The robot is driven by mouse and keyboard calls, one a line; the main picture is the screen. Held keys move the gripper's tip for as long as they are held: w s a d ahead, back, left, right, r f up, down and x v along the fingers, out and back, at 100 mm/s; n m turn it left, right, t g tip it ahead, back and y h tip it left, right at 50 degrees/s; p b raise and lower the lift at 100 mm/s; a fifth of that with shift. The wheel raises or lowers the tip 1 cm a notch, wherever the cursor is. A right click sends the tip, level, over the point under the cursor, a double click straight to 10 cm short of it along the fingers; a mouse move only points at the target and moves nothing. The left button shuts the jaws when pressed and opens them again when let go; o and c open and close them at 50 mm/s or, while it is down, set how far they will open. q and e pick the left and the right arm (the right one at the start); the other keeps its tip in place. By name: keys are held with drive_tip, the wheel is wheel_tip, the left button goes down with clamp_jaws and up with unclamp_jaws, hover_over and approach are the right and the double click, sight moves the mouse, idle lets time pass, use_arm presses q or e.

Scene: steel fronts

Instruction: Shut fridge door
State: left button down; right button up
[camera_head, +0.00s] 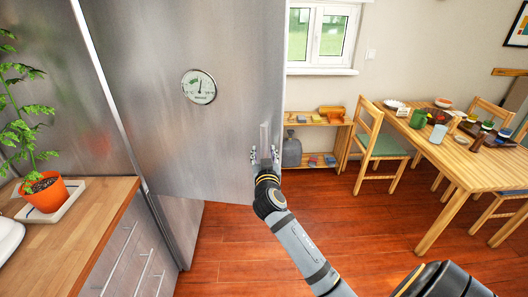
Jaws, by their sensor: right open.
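The fridge door (165,100) is a large brushed steel panel with a round dial on it, in the left half of the head view. Its lower edge hangs above the red wood floor, and a pale strip runs down its left side. It appears to stand open, though the fridge's inside is hidden. My right gripper (264,156) is open at the door's lower right part, with its fingers on either side of a pale upright bar (264,136), seemingly the handle. I cannot tell whether the fingers touch it. My left gripper is not in view.
A wooden counter (88,215) with a potted plant (45,190) stands at the lower left, with steel drawers below. A dining table (460,160) with chairs and dishes is at the right. A low shelf (318,121) stands under the window. The floor between is clear.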

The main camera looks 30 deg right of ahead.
drive_tip(key=shift+c, duration=0.5)
clamp_jaws()
idle(0.4)
